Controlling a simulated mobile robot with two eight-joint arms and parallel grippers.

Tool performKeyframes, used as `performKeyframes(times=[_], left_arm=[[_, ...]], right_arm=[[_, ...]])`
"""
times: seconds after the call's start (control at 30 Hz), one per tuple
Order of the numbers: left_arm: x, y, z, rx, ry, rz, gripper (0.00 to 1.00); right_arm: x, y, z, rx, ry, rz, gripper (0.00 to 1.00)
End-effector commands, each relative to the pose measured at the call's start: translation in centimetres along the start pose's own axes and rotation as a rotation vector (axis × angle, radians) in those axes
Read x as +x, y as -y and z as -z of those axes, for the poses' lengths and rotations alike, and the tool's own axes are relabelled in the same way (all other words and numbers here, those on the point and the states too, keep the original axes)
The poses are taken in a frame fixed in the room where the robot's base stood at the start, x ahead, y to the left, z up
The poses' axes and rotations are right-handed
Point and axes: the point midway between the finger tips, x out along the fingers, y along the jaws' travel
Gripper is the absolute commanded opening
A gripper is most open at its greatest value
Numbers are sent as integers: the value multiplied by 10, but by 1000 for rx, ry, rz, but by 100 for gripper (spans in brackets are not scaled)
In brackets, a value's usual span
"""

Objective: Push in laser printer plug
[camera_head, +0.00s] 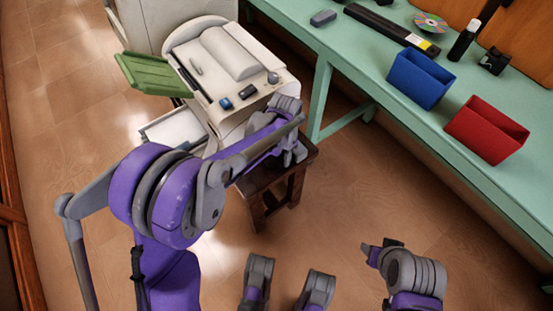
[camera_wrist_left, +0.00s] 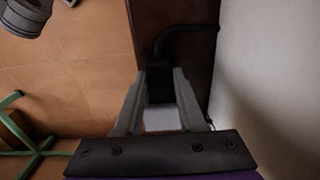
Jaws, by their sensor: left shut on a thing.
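The laser printer (camera_head: 235,75) is a white machine with a green flap open on its left. It stands on a dark wooden stool (camera_head: 298,178). My left arm reaches across to the printer's near right side, where my left gripper (camera_head: 288,140) is. In the left wrist view, my gripper's two grey fingers are shut on a black plug (camera_wrist_left: 160,80). I cannot see a socket or tell whether the plug touches one. My right gripper (camera_head: 370,254) is low at right, and its jaws are unclear.
A green workbench (camera_head: 400,110) runs along the right, with a blue bin (camera_head: 420,80), a red bin (camera_head: 487,128), a disc (camera_head: 431,22) and a black bottle (camera_head: 463,42). The wooden floor (camera_head: 340,215) between stool and bench is clear.

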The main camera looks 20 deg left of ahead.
Motion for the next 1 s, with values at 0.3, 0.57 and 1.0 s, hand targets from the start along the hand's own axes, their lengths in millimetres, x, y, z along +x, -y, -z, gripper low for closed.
performKeyframes(times=[0.3, 0.57, 1.0], left_arm=[[-1, 0, 6, 0, -14, 2, 50], [0, 0, 5, 0, -11, 2, 70], [-43, 0, 4, 0, -11, 2, 70]], right_arm=[[0, 0, 0, 0, 0, 0, 50], [0, 0, 0, 0, 0, 0, 50], [-15, 0, 4, 0, -5, 0, 50]])
